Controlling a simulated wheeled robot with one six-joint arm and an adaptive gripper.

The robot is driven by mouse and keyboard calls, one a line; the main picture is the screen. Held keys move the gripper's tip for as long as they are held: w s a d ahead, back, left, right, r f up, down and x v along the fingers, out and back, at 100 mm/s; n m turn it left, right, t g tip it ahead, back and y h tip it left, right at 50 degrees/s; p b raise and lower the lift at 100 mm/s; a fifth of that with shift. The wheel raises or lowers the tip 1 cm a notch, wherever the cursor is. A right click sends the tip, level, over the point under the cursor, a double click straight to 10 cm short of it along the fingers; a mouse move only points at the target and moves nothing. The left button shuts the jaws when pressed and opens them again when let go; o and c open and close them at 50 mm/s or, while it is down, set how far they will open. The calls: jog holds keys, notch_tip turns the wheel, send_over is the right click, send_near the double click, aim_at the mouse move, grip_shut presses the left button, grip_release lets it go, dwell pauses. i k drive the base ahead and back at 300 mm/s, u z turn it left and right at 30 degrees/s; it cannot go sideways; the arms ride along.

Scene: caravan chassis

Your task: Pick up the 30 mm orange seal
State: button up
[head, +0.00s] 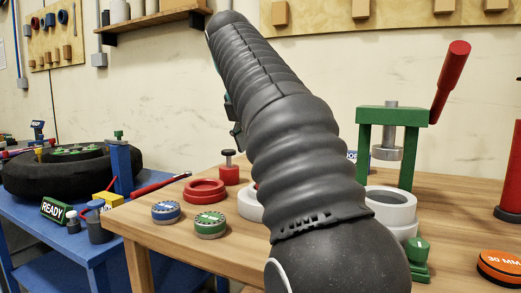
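The orange seal (502,262), a flat disc with an orange top marked "30 MM" and a dark side, lies on the wooden table at the lower right. The picture's right edge cuts it off. My arm, in a dark ribbed sleeve, crosses the middle of the view, well to the left of the seal. I cannot make out my gripper. A small dark part shows at the arm's left edge, but I cannot tell what it is.
A green press (393,118) with a red lever stands behind white rings (388,205). A small green block (417,255) is left of the seal. Blue (166,212) and green (210,224) discs and red rings (204,190) lie at left. A red post (511,180) stands behind the seal.

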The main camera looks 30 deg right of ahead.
aim_at(503, 269)
jog(key=k, duration=1)
